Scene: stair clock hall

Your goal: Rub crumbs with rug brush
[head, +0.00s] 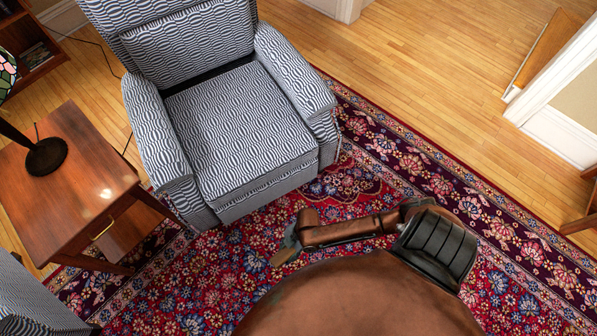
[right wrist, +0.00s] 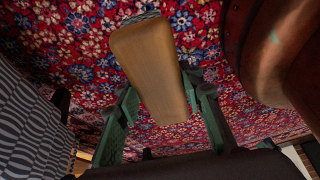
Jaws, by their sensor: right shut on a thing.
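The rug brush shows in the right wrist view as a long tan wooden block (right wrist: 150,65) with rounded corners. My right gripper (right wrist: 162,95) has its green fingers on both sides of the block and is shut on it. In the head view the gripper (head: 290,240) hangs over the patterned red rug (head: 200,285), in front of the armchair, with a small tan part of the brush (head: 284,257) showing below it. I cannot tell whether the brush touches the rug. I cannot make out crumbs among the flower pattern. My left gripper is out of view.
A blue-and-white patterned armchair (head: 235,125) stands just behind the gripper. A wooden side table (head: 75,185) with a lamp (head: 46,156) stands at the left. Open rug lies to the right, with bare wood floor (head: 430,80) beyond it.

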